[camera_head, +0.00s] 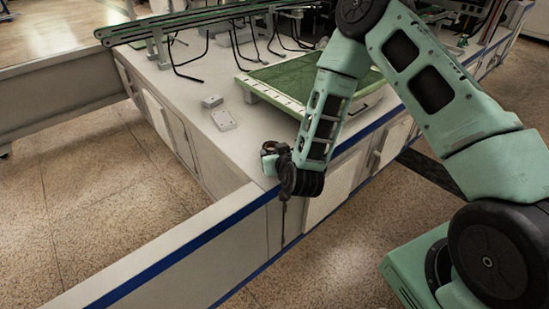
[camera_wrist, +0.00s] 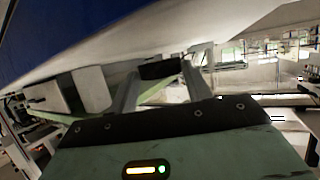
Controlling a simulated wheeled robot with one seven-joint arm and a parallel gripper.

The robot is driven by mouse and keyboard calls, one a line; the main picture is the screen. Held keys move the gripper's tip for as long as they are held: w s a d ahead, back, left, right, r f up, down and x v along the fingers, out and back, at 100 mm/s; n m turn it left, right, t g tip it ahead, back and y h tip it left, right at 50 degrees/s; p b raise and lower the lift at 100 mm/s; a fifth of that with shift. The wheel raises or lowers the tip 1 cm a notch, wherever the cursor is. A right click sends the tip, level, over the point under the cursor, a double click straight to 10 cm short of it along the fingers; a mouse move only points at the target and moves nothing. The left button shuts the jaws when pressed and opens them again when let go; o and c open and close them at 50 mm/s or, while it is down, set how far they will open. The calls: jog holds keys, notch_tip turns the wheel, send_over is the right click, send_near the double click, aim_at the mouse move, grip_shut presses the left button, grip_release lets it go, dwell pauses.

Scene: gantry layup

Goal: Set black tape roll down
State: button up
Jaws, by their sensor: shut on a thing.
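The black tape roll (camera_wrist: 160,70) is between the fingertips of my gripper (camera_wrist: 163,74) in the wrist view, which is shut on it. In the head view my gripper (camera_head: 271,162) is at the front edge of the white counter (camera_head: 240,150), near the inner corner. The roll is small and dark there, and I cannot make it out clearly from the gripper. I cannot tell whether the roll touches the counter top.
A green tray (camera_head: 290,80) lies on the counter behind my arm. A small grey block (camera_head: 212,101) and a pale square plate (camera_head: 223,119) lie left of it. Black wire stands (camera_head: 240,45) and a green rail (camera_head: 190,22) are at the back. The counter between plate and edge is clear.

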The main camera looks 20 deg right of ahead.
jog(key=shift+f, duration=0.75)
jog(key=shift+f, duration=0.1)
jog(key=o, duration=1)
jog(key=shift+c, duration=0.2)
